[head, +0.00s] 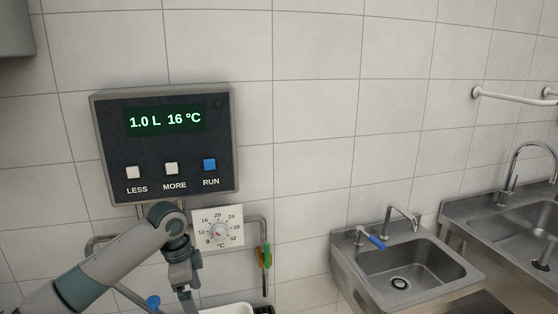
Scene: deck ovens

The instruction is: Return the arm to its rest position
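My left arm reaches in from the lower left, bent at a joint below the control panel. Its gripper (187,298) points down at the bottom of the view, in front of the wall and left of the temperature dial (219,233). The fingers are seen edge-on and cut close to the frame's bottom, so I cannot tell whether they are open or shut. I see nothing held in them. My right arm and gripper are not in view.
The wall panel (222,150) reads 1.0 L 16 °C, above LESS, MORE and RUN buttons. Pipes with a green-yellow valve handle (266,256) run below. A white container (228,309) shows at the bottom edge. A small sink (440,268) and a larger one (540,222) stand right.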

